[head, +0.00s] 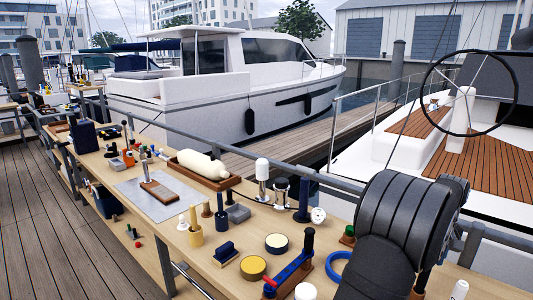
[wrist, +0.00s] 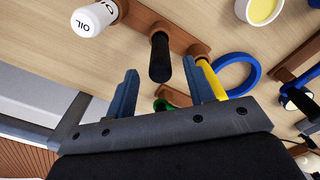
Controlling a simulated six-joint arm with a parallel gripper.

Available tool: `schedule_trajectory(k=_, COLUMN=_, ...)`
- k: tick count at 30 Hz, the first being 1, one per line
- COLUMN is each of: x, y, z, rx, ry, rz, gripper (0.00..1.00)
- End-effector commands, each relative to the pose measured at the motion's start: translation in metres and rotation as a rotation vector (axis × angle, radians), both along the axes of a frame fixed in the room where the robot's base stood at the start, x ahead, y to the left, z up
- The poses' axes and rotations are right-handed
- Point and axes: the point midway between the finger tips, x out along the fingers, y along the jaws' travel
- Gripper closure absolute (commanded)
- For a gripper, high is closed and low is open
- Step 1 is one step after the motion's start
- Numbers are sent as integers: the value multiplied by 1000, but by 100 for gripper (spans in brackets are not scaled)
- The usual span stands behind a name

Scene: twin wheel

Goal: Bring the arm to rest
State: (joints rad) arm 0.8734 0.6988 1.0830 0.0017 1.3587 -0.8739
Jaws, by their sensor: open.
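My gripper (wrist: 160,66) shows in the wrist view with its two blue-grey fingers spread apart. A black cylindrical handle (wrist: 160,56) on a brown wooden base appears between the fingertips; I cannot tell how far beyond them it is. A yellow handle (wrist: 213,78) appears just right of the right finger, and a green part shows between the fingers lower down. In the head view my dark arm fills the right foreground, and the gripper itself is hidden there.
The wooden bench (head: 140,228) carries several tools and jars. A blue ring (wrist: 250,72) and a white OIL bottle (wrist: 95,17) lie near the gripper. A blue-and-red tool (head: 289,272) is left of my arm. A metal railing (head: 262,152) runs behind the bench.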

Motion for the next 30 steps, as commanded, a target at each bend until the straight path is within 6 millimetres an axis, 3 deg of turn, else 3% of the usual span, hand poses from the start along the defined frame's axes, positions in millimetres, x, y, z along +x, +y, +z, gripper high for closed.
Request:
schedule_trajectory(k=6, x=0, y=0, z=-32, rx=2, ry=2, rz=0, gripper=51)
schedule_trajectory(k=11, x=0, y=0, z=-41, rx=0, ry=0, rz=0, gripper=51)
schedule_trajectory(k=23, x=0, y=0, z=-37, rx=-1, ry=-1, rz=0, gripper=51)
schedule_trajectory(k=30, x=1, y=-1, z=-12, rx=-3, ry=-3, rz=0, gripper=51)
